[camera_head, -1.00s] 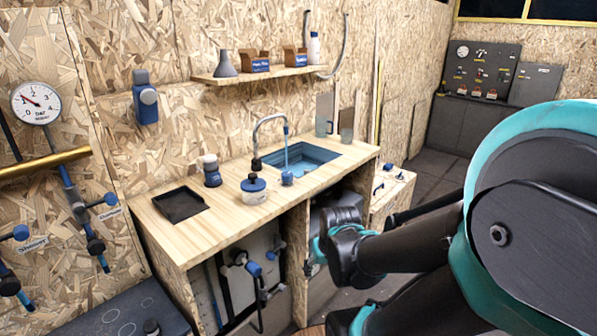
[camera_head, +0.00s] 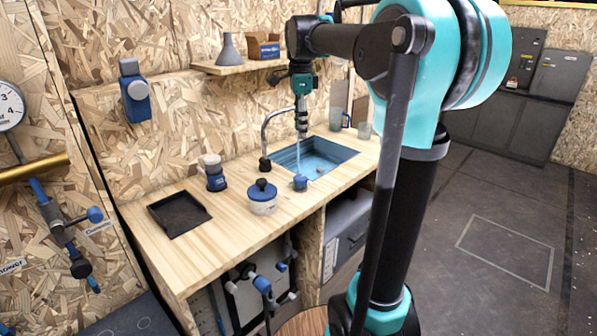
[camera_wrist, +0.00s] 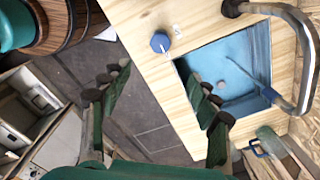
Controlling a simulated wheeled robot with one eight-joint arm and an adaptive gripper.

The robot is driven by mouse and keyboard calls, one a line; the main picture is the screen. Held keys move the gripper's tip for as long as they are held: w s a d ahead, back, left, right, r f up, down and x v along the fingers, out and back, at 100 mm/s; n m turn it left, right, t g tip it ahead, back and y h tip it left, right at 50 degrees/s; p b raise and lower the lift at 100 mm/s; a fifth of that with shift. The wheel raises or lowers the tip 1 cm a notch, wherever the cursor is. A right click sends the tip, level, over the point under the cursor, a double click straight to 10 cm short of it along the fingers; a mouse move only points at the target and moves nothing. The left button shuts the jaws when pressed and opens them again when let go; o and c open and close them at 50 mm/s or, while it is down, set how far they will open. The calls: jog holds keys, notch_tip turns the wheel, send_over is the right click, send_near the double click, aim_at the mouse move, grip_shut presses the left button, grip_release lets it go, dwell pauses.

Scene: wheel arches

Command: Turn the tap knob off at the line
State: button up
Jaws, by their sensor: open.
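The blue tap knob (camera_head: 300,182) sits on the wooden counter at the front edge of the blue sink (camera_head: 345,152). In the wrist view the knob (camera_wrist: 160,42) is a faceted blue cap with a thin pale line beside it on the wood.
A white pot with a blue lid (camera_head: 263,203) stands left of the knob. A blue-grey jar (camera_head: 214,176) and black tray (camera_head: 160,208) are farther left. A shelf (camera_head: 232,66) with boxes hangs above.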

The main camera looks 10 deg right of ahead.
aim_at(300, 177)
notch_tip(300, 177, down, 17)
jog(key=shift+f, duration=0.1)
dwell(0.5)
jog(key=shift+c, duration=0.5)
jog(key=c, duration=1.1)
jog(key=shift+o, duration=0.2)
